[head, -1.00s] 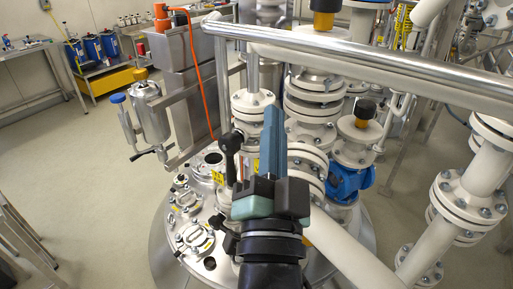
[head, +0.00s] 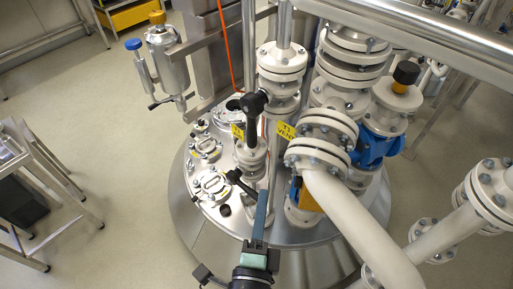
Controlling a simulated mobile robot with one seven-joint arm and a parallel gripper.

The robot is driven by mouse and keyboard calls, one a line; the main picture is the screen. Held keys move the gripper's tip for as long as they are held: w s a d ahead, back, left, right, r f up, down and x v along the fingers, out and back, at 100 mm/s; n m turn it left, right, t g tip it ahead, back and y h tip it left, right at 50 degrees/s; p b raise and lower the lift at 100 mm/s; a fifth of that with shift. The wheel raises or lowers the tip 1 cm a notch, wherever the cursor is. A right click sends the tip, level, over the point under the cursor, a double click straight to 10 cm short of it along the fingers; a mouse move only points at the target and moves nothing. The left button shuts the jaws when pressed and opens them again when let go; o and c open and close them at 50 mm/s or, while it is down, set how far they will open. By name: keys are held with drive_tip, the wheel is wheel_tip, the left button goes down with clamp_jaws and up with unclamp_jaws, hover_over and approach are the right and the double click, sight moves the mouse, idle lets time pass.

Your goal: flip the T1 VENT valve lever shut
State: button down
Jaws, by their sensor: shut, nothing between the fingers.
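The yellow T1 VENT tag (head: 287,131) hangs by the upright pipes at the middle of the vessel lid. Just left of it, a black lever (head: 252,128) hangs down from a black hub on the white valve column. A second black lever (head: 241,183) sits lower, by the lid, slanting down to the right. I cannot tell for certain which lever belongs to the tag. My gripper (head: 263,197) is shut and empty, seen edge-on, with its blue-grey fingers pointing up the picture. In the picture its tip is just right of the lower lever and below the upper one; contact cannot be made out.
White flanged pipes (head: 345,215) rise close on the right, with a blue valve (head: 378,147) behind. A steel rail (head: 440,60) crosses the upper right. Bare floor (head: 90,120) lies left, beside a metal cart (head: 45,180).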

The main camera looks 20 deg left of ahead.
sight(254, 122)
drive_tip(key=a+p+x, duration=0.2)
drive_tip(key=p+x, duration=0.5)
drive_tip(key=x, duration=0.5)
drive_tip(key=shift+a, duration=0.4)
drive_tip(key=shift+a, duration=0.1)
drive_tip(key=shift+a+f+m+b, duration=0.1)
drive_tip(key=shift+a+m+b, duration=0.15)
drive_tip(key=shift+b, duration=0.3)
